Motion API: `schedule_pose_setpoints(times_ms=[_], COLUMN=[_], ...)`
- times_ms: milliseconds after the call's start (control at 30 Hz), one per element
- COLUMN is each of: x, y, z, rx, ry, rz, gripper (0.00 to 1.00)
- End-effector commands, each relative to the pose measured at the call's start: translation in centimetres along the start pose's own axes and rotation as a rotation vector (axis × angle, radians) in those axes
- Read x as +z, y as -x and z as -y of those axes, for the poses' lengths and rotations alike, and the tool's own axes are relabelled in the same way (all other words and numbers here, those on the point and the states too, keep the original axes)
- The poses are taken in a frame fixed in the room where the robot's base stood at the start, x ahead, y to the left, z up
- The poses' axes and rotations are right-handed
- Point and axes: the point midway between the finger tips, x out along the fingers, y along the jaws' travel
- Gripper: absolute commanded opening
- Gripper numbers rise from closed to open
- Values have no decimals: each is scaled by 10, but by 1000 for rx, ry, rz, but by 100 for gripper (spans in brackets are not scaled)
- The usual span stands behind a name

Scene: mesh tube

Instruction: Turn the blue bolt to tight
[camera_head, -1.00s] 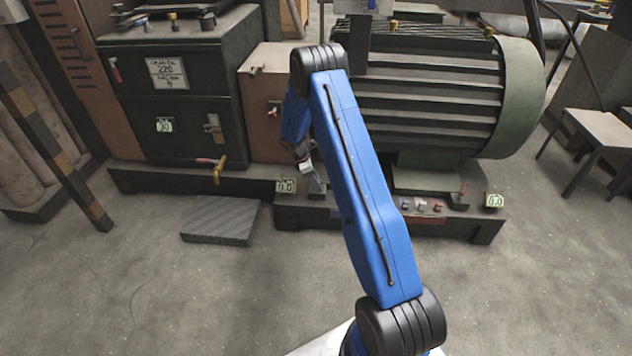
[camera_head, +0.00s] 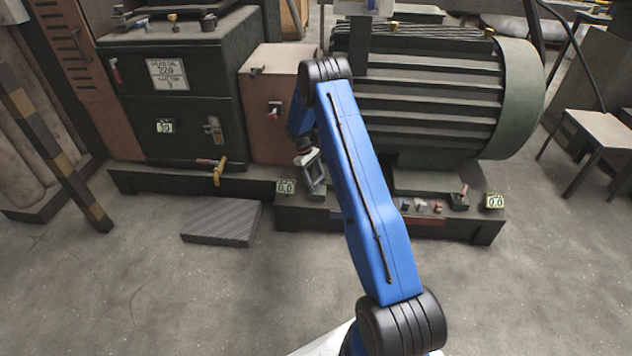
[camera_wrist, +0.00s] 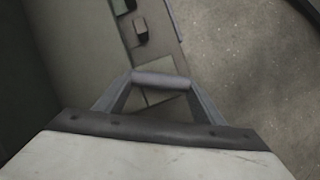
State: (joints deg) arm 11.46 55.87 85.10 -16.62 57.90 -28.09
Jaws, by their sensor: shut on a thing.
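A small blue piece (camera_head: 405,206), which may be the blue bolt, is on the low base in front of the big motor, beside a white and a red one. It is too small to tell how tight it is. My gripper (camera_head: 314,177) is well left of it, above the left part of the base. In the wrist view my gripper (camera_wrist: 160,80) is shut, its two grey fingers slanting in to a short grey bar across their ends. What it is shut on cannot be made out. The blue piece cannot be picked out in the wrist view.
The finned green motor (camera_head: 430,95) stands behind my arm, and a dark cabinet (camera_head: 185,125) with a yellow handle (camera_head: 219,172) stands at left. A grey slab (camera_head: 222,222) lies on the floor. Dark knobs (camera_wrist: 140,29) show beyond the fingers. The front floor is clear.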

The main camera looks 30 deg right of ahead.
Motion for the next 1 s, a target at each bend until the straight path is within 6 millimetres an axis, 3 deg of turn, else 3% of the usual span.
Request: schedule_pose_setpoints(times_ms=[633,667,733,1000], x=[1,1,0,0], y=[0,0,0,0], z=[0,0,0,0], rx=[-20,-20,-20,-19], ry=[-46,-46,-46,-45], rz=[2,2,1,1], gripper=[40,67,81,81])
